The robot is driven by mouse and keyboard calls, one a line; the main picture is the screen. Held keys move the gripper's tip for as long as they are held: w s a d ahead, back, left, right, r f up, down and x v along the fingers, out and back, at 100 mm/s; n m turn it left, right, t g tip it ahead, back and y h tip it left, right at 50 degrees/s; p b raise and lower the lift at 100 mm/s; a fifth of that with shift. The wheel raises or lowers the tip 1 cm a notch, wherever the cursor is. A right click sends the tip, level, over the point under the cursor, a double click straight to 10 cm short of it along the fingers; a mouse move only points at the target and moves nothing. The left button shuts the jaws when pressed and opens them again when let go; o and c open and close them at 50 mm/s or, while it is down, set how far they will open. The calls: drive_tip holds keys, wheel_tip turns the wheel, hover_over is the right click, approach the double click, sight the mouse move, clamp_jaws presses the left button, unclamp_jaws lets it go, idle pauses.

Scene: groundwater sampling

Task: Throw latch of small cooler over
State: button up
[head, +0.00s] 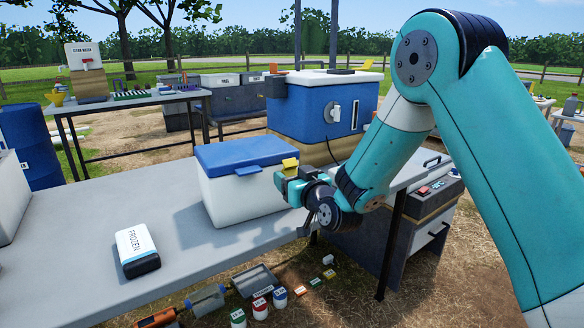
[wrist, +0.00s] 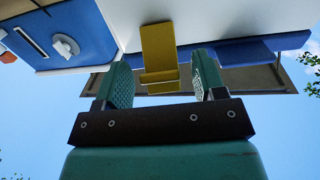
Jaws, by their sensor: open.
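The small cooler (head: 244,196) has a white body and a blue lid (head: 240,154), which is shut, and stands on the grey table. In the wrist view the latch (wrist: 159,55) shows as a yellow plate against the white wall. My gripper (head: 292,188) is at the cooler's right end, by the latch. In the wrist view its two green fingers (wrist: 160,85) are apart, with the lower end of the latch between them in the picture. I cannot tell whether they touch it.
A white pack marked FROZEN (head: 137,250) lies on the grey table (head: 60,230) left of the cooler. A large blue and white cooler (head: 322,105) stands behind. Bottles (head: 259,307) and a tray (head: 257,279) are below the table's front edge. The tabletop before the cooler is clear.

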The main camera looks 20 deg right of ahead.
drive_tip(key=shift+w, duration=0.2)
drive_tip(key=c, duration=0.9)
drive_tip(key=f+b, duration=0.1)
drive_tip(key=b, duration=0.3)
drive_tip(key=shift+t, duration=0.3)
drive_tip(key=shift+c, duration=0.2)
drive_tip(key=t+b, duration=0.2)
drive_tip(key=b, duration=0.6)
drive_tip(key=shift+f+b, duration=0.35)
drive_tip(key=shift+f, duration=0.05)
drive_tip(key=shift+s+r+y+b, duration=0.15)
drive_tip(key=shift+y+b, duration=0.15)
drive_tip(key=shift+b, duration=0.2)
drive_tip(key=shift+r, duration=0.15)
